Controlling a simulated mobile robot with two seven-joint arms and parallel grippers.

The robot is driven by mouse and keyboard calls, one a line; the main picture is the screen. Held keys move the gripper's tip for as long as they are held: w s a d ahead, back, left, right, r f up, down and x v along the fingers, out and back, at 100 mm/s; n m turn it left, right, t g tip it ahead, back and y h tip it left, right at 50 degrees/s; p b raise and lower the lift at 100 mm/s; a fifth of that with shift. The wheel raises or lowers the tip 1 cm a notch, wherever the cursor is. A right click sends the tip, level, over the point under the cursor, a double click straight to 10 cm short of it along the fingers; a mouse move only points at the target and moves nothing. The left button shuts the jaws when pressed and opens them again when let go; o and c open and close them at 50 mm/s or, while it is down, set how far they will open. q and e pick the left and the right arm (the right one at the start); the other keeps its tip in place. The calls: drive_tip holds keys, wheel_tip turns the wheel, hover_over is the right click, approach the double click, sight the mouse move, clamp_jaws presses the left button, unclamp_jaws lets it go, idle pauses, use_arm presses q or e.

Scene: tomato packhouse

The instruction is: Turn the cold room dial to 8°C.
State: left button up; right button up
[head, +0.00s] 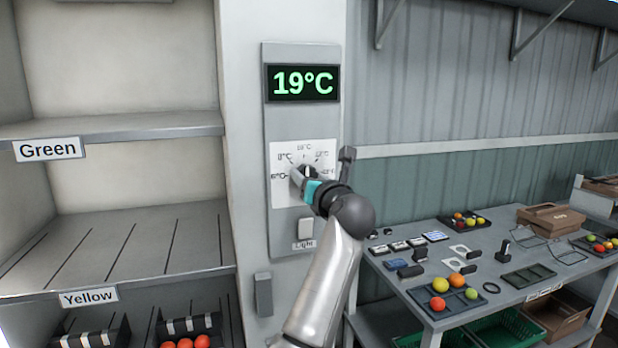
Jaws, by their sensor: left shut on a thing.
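The cold room dial (305,172) sits in the middle of a white scale plate (281,198) on a grey wall panel. Small temperature labels ring the dial, most too blurred or covered to read surely. The green display (302,83) above it reads 19°C. My left gripper (307,177) reaches up from below and is shut on the dial's knob. The gripper and wrist hide the lower right of the scale and most of the knob, so where its pointer stands is hard to tell. My right gripper is not in view.
A light switch (305,228) labelled Light is just below the dial, close to my forearm. Shelves labelled Green (48,149) and Yellow (88,297) stand at left. A grey table (480,262) with trays, tomatoes and small devices stands at right.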

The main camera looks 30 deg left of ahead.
use_arm(q)
drive_tip(key=shift+c, duration=0.6)
drive_tip(key=shift+s+a+n+b, duration=0.1)
drive_tip(key=shift+n+b, duration=3.75)
drive_tip(key=shift+n, duration=0.55)
drive_tip(key=o, duration=1.4)
